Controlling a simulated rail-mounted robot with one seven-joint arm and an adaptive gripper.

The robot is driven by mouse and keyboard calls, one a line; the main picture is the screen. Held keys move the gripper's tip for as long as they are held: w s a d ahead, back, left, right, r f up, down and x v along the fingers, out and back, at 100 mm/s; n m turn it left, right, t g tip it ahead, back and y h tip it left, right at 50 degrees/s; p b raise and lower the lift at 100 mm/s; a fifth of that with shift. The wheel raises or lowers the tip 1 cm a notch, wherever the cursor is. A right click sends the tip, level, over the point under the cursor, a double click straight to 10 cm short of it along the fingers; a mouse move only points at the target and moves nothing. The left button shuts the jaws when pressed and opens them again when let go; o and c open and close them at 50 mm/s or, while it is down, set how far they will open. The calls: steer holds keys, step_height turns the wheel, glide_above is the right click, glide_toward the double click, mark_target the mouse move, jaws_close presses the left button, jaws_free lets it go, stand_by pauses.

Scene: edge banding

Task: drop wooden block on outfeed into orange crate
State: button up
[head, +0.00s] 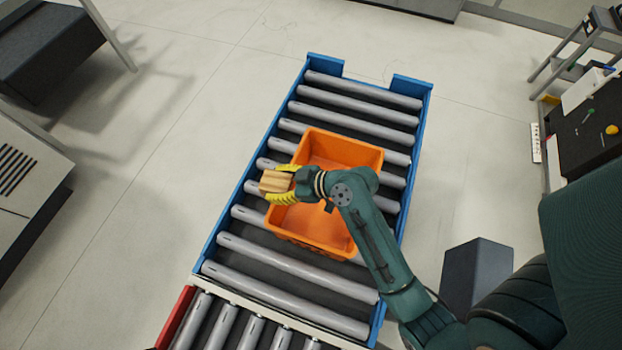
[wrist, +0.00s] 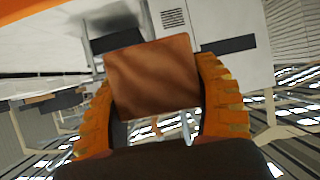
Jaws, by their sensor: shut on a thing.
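The wooden block (head: 275,182) is light brown and sits between the yellow fingers of my gripper (head: 279,184). In the wrist view the block (wrist: 152,75) fills the space between the two ribbed fingers, which touch its sides. My gripper is shut on it. In the head view the block is at the left rim of the orange crate (head: 322,235), overlapping that rim and partly outside it in the picture. Its exact height above the crate cannot be told. The crate stands on the grey rollers, and its visible inside looks empty; my arm hides part of it.
The blue-framed roller conveyor (head: 419,120) carries the crate, with bare rollers at both ends. Another roller section with a red edge (head: 176,316) adjoins at the bottom. A black bench (head: 585,140) with small items stands at the right. Open floor lies left of the conveyor.

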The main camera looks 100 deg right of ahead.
steer(key=s+d+r+m+g+h+p, duration=0.2)
steer(key=s+d+m+g+h+p, duration=0.15)
steer(key=s, duration=1.15)
step_height(320, 180, down, 6)
steer(key=b, duration=0.5)
steer(key=shift+w+d+m+t, duration=0.2)
steer(key=shift+d+m+t, duration=0.25)
steer(key=o, duration=1.3)
steer(key=shift+s, duration=0.1)
steer(key=v, duration=1.2)
steer(key=shift+a+f, duration=0.15)
